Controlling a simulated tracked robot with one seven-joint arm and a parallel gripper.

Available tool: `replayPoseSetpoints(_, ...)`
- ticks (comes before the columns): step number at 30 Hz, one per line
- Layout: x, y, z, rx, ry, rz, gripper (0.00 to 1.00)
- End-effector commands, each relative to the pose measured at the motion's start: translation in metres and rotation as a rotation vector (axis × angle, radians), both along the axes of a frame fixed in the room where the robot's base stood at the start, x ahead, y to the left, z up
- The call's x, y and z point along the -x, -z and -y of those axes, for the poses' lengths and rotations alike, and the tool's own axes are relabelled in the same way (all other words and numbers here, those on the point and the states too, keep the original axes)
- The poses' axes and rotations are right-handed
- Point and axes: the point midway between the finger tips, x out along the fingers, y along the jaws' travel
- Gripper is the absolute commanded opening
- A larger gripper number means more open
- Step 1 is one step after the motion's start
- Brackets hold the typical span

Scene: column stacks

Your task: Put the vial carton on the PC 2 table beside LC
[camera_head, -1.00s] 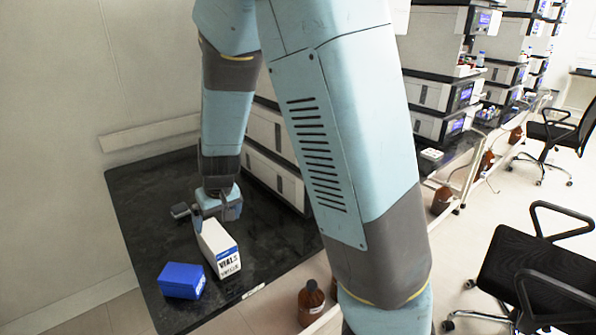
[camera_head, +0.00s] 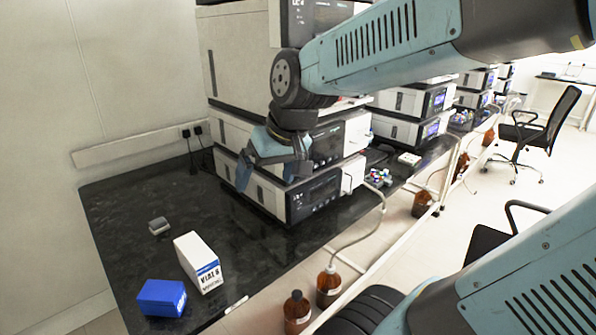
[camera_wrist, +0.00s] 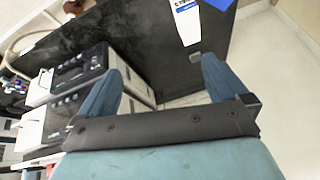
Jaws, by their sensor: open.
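The vial carton (camera_head: 200,263), a white box with a blue band and the print "VIALS", stands on the black table (camera_head: 140,215). It also shows at the top of the wrist view (camera_wrist: 187,20). My gripper (camera_head: 262,172) is open and empty, raised in front of the stacked instrument, well apart from the carton. In the wrist view the two blue fingers of my gripper (camera_wrist: 158,82) are spread with nothing between them. The instrument stack, an LC column (camera_head: 240,130), stands on the table behind the carton. I cannot read any "PC 2" label.
A blue box (camera_head: 162,297) sits left of the carton, close to the front edge. A small grey item (camera_head: 159,226) lies behind it. A white marker-like item (camera_head: 236,305) lies at the edge. Brown bottles (camera_head: 297,312) stand below. Bare table lies between carton and stack.

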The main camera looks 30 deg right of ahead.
Motion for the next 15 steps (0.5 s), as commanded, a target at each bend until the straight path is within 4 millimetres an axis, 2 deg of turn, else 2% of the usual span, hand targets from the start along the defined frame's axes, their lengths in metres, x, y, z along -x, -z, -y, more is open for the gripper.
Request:
replayPoseSetpoints(3, 0.026, -0.015, 0.014, 0.047, 0.048, 0.034, 1.0)
replayPoseSetpoints(6, 0.044, -0.022, 0.022, 0.084, 0.08, 0.05, 1.0)
replayPoseSetpoints(10, 0.058, -0.026, 0.031, 0.118, 0.112, 0.061, 1.0)
replayPoseSetpoints(15, 0.064, -0.028, 0.033, 0.134, 0.124, 0.064, 1.0)
